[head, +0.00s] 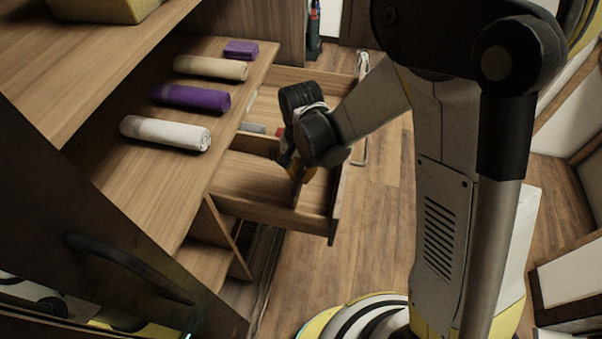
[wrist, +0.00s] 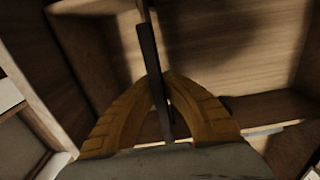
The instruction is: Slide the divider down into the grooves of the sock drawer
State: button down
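The sock drawer (head: 270,212) is pulled out below the counter, a wooden box with a crosswise partition (head: 252,143). My gripper (head: 297,172) is over its near compartment, pointing down. In the wrist view its two orange fingers (wrist: 158,80) close from both sides on a thin dark strip, which appears to be the divider (wrist: 149,55) seen edge-on. In the head view a thin upright panel (head: 297,190) shows below the fingers, inside the drawer outline. The grooves are not clear, and I cannot tell whether the divider's lower edge sits in them.
Rolled cloths in white (head: 166,133), purple (head: 191,98) and beige (head: 211,68), plus a folded purple one (head: 241,49), lie on the counter left of the drawer. A dark cabinet door with a handle (head: 128,268) is at lower left. Floor right of the drawer is clear.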

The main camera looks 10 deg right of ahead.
jog(key=shift+f, duration=1.8)
jog(key=c, duration=1.5)
grip_release()
jog(key=shift+c, duration=0.2)
notch_tip(320, 180, up, 12)
